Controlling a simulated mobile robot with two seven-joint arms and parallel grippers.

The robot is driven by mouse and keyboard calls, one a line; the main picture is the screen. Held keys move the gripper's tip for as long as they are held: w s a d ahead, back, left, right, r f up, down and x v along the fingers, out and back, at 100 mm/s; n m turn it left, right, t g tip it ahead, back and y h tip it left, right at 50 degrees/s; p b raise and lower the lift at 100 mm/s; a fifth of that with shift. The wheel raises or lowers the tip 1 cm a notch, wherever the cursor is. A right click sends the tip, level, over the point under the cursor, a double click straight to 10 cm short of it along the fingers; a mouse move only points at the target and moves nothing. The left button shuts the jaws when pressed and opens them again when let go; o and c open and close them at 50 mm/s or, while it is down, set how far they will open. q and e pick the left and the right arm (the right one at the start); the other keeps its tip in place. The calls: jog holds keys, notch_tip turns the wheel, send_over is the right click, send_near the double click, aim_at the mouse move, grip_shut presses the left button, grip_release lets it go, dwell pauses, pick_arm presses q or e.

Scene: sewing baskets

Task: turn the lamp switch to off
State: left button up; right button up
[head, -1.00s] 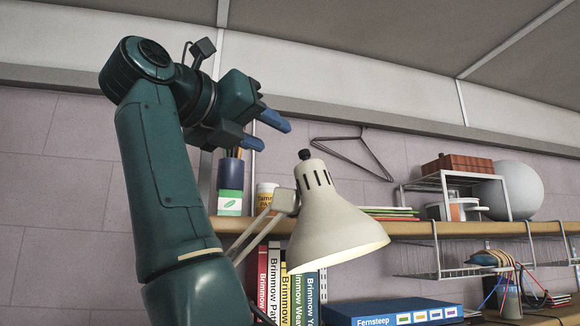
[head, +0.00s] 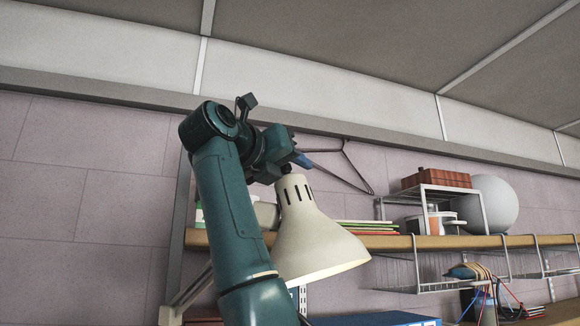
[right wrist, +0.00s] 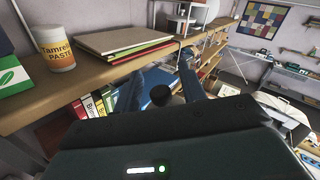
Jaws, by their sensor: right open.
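The cream desk lamp (head: 318,240) has a slotted shade, and its lower rim glows a warm yellow. My right gripper (head: 302,160) is right at the top of the shade in the head view, with a blue finger showing. In the right wrist view, my open right gripper (right wrist: 165,78) has a dark round knob (right wrist: 160,95), apparently the lamp's switch, between its fingers. I cannot tell whether they touch it. My left gripper is not in view.
A wooden shelf (head: 400,242) runs behind the lamp, with a wire rack, white sphere (head: 490,205) and flat books. A wire hanger (head: 350,172) hangs on the wall. A paste jar (right wrist: 53,47) stands on the shelf. A blue binder (head: 385,319) lies below.

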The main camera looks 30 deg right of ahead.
jog(key=shift+d, duration=0.1)
jog(key=shift+c, duration=0.3)
grip_shut()
jog(key=shift+w+t+y, duration=0.1)
jog(key=shift+t+y, duration=0.2)
jog(key=shift+t, duration=0.1)
jog(key=n+t+y, duration=0.1)
jog(key=y, duration=0.1)
jog(key=n+t+y, duration=0.4)
jog(key=shift+w+a, duration=0.2)
jog(key=shift+a, duration=0.1)
jog(key=n+y, duration=0.1)
jog(key=y, duration=0.1)
jog(key=n+t+y, duration=0.1)
jog(key=n+y, duration=0.1)
jog(key=y, duration=0.1)
jog(key=n+y, duration=0.2)
jog(key=shift+w+a+f+t+y, duration=0.2)
jog(key=shift+a+t+y, duration=0.1)
jog(key=shift+t, duration=0.1)
jog(key=shift+y, duration=0.3)
jog(key=shift+o, duration=0.3)
grip_release()
